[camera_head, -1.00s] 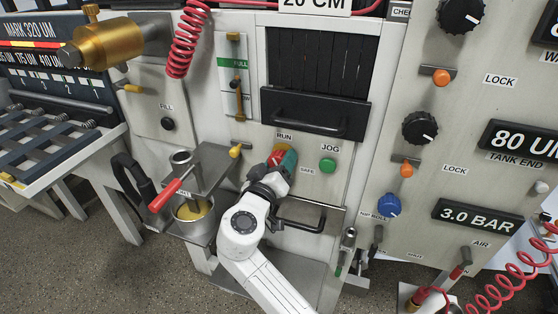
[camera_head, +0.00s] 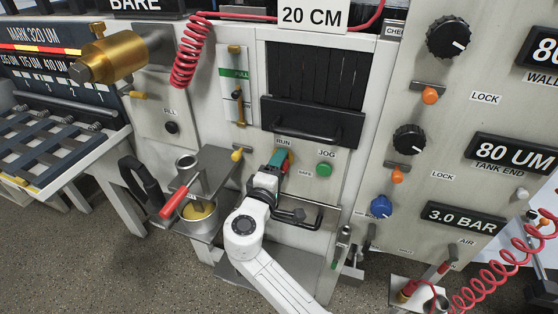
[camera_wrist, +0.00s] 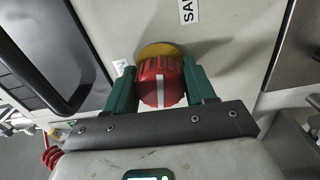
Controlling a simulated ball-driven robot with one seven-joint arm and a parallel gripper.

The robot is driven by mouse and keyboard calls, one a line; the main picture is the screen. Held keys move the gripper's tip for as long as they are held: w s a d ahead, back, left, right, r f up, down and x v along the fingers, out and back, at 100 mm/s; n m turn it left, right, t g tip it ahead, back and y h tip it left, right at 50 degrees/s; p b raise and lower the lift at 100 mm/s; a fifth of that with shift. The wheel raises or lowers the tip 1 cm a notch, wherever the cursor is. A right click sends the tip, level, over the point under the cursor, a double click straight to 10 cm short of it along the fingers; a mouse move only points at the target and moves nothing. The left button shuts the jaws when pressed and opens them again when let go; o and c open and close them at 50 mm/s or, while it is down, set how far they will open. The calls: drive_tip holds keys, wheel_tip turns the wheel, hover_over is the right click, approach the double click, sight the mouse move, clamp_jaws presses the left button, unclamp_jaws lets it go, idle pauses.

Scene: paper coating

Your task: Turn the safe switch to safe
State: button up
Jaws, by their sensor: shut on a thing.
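The safe switch is a red ridged knob (camera_wrist: 160,84) with a white line, on a yellow round base (camera_wrist: 158,50), in the wrist view. My gripper (camera_wrist: 162,88) has its two green fingers on either side of the knob, shut on it. The white line runs roughly along the gripper's length. In the head view my gripper (camera_head: 278,160) is at the panel, just below the RUN label (camera_head: 283,143) and left of the SAFE label (camera_head: 305,171). There the knob is mostly hidden by the gripper.
A green JOG button (camera_head: 324,170) sits to the right of my gripper. A black handle (camera_head: 305,118) is above it, and a dark bar handle (camera_head: 295,215) is below.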

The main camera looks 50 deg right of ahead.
drive_tip(key=shift+n+p, duration=0.65)
drive_tip(key=shift+n, duration=0.45)
drive_tip(key=o, duration=1)
drive_tip(key=shift+a, duration=0.15)
drive_tip(key=b+v, duration=0.1)
drive_tip(key=v, duration=0.9)
drive_tip(key=shift+a, duration=0.3)
drive_tip(key=shift+s, duration=0.1)
